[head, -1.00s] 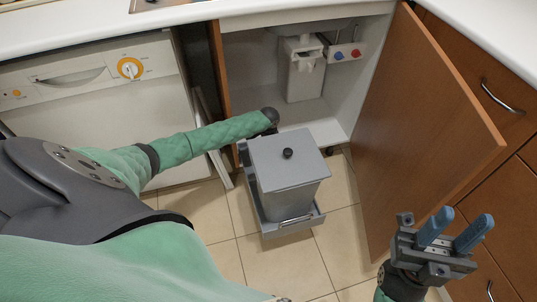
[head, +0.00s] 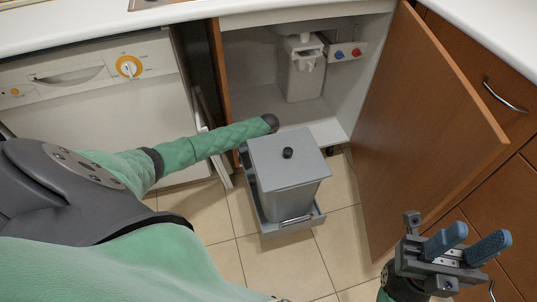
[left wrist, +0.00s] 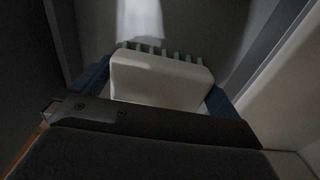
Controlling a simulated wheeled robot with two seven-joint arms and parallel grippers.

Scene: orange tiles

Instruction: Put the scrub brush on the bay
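The scrub brush (left wrist: 160,82) shows in the left wrist view as a pale block with a row of green bristles along its far edge. My left gripper (left wrist: 157,90) has its blue fingers on both sides of the block and appears shut on it. In the head view my left arm reaches to the open cabinet bay (head: 252,107) under the counter; its gripper and the brush are hidden there. My right gripper (head: 466,245) is at the lower right, empty, with its blue fingers apart.
A grey lidded bin (head: 289,165) stands on a pull-out tray in front of the cabinet. The cabinet door (head: 425,120) is open at the right. A white container (head: 303,75) is at the back of the cabinet. A dishwasher (head: 100,105) is at the left.

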